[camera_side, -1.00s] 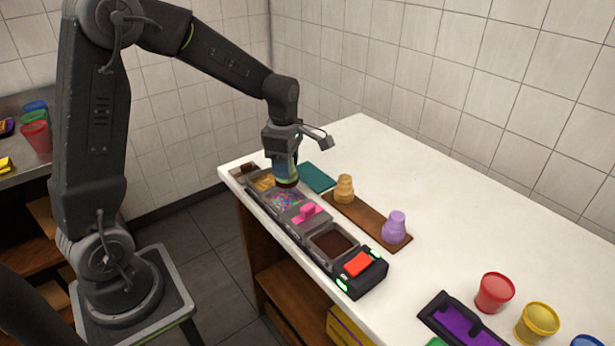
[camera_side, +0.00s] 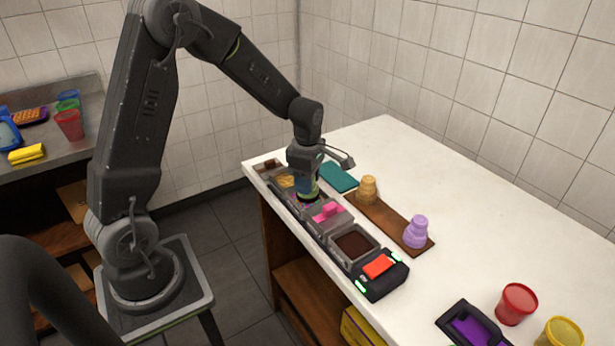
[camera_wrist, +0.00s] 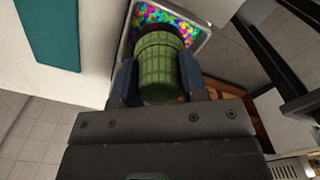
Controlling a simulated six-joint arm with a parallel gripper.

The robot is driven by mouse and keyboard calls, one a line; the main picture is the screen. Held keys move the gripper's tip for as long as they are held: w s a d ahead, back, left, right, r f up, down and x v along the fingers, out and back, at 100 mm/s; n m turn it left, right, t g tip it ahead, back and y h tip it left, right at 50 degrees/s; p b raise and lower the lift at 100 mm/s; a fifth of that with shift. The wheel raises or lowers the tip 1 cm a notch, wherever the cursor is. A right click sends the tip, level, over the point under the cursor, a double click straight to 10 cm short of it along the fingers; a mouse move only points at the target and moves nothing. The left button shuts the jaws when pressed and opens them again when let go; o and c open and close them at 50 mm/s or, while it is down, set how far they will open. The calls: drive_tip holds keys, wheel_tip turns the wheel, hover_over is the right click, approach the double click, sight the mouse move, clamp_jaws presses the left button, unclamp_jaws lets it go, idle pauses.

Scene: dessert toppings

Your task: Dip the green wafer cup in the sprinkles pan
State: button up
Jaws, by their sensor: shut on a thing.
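My gripper (camera_wrist: 158,85) is shut on the green wafer cup (camera_wrist: 158,62), with one blue finger on each side of it in the wrist view. In the side view my gripper (camera_side: 307,187) is low over the sprinkles pan (camera_side: 293,204), and the cup is mostly hidden by the fingers. The wrist view shows the pan's multicoloured sprinkles (camera_wrist: 176,18) around the cup's far end, inside a grey rim. I cannot tell how deep the cup's end sits in the sprinkles.
Other pans stand in the same row, one with pink pieces (camera_side: 327,212) and one with dark brown filling (camera_side: 354,243). A brown board (camera_side: 388,222) with a tan cup (camera_side: 367,190) and a purple cup (camera_side: 415,232) lies beside them. A teal mat (camera_side: 338,177) lies behind.

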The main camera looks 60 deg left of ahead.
drive_tip(key=shift+f, duration=0.2)
drive_tip(key=shift+f, duration=0.35)
drive_tip(key=shift+f, duration=0.55)
drive_tip(key=shift+r, duration=0.2)
idle(0.9)
drive_tip(key=shift+r, duration=1.8)
drive_tip(key=shift+r, duration=0.15)
drive_tip(key=shift+r, duration=2.15)
